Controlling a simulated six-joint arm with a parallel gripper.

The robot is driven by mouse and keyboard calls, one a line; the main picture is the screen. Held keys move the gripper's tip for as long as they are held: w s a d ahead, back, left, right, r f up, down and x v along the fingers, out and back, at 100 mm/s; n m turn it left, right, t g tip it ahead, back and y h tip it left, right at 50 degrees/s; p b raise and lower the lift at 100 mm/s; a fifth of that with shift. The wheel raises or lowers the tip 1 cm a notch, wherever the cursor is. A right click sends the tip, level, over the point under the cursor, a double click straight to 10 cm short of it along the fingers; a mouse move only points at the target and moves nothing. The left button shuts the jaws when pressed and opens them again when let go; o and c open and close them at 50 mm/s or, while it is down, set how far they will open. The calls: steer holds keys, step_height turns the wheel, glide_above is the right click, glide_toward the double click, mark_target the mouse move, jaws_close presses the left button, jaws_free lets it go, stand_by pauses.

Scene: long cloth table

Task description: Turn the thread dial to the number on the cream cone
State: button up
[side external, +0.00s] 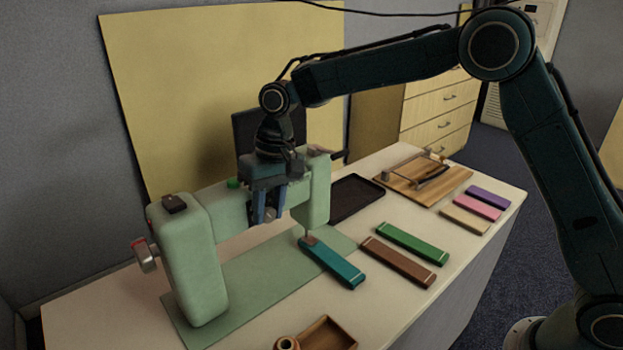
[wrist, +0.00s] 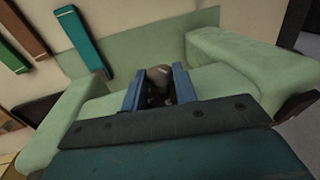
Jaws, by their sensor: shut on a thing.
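A pale green sewing machine (side external: 198,255) stands on a green mat at the left of the table. My gripper (side external: 265,215) points down at the front of its horizontal arm. In the wrist view my gripper's two blue fingers (wrist: 158,88) are shut on a small grey-beige round knob (wrist: 159,74), apparently the thread dial, on the machine's arm (wrist: 210,78). The fingers cover its sides, and no numbers are readable. No cream cone is clearly seen; a round tan thing with a dark hole (side external: 287,343) is cut off at the bottom edge in the side view.
Teal (side external: 332,262), brown (side external: 398,262) and green (side external: 412,243) flat bars lie right of the machine. Beyond are a black tray (side external: 345,212), a wooden board (side external: 405,190) and smaller bars. A wooden box (side external: 330,334) sits at the front. The machine's upright pillars flank my gripper.

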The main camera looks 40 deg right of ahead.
steer(key=shift+w+d+y, duration=0.1)
steer(key=shift+d+y, duration=0.05)
steer(key=shift+y, duration=0.45)
steer(key=o, duration=1)
steer(key=shift+c, duration=0.2)
steer(key=v, duration=1.1)
steer(key=shift+r, duration=0.4)
steer(key=shift+d, duration=0.1)
